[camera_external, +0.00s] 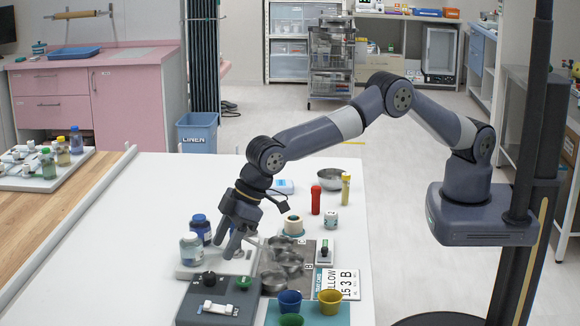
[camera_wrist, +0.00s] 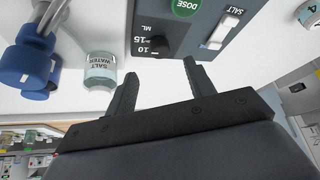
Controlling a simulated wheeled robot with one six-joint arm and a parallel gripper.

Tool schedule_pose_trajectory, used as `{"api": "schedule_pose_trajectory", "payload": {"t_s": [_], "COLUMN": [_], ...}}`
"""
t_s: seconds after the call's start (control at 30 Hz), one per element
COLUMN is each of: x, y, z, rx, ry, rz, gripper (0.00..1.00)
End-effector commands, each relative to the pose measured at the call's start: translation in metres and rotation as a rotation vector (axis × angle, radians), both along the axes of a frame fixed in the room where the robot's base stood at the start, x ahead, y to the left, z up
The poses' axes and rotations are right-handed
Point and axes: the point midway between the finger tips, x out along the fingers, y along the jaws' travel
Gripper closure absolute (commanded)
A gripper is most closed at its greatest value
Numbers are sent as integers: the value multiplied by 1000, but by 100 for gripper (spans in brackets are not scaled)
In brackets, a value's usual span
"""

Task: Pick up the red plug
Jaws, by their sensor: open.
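The red plug (camera_external: 316,200) appears to be the upright red cylinder with a slightly wider top, on the white table right of centre in the external view. It stands clear of my gripper and is not in the wrist view. My gripper (camera_external: 227,246) is open and empty, with its fingers pointing down left of the plug, near the jars and the dosing box. In the wrist view the two dark fingers (camera_wrist: 160,66) are spread apart with nothing between them.
A yellow cylinder (camera_external: 346,188), a metal bowl (camera_external: 331,178) and a pale numbered block (camera_external: 330,220) stand near the plug. The table's left part is clear.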

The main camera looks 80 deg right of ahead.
Motion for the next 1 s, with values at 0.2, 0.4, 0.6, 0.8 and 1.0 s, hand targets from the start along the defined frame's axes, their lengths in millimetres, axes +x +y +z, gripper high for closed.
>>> {"api": "schedule_pose_trajectory", "payload": {"t_s": [0.2,0.4,0.6,0.8,1.0], "x": [1,-5,-19,-47,-89], "y": [1,-17,-53,-112,-185], "z": [31,52,60,70,79], "rx": [4,-79,-255,-533,-879], "ry": [-6,-36,-104,-183,-234], "rz": [0,59,189,401,667], "gripper": [49,49,49,49,49]}}
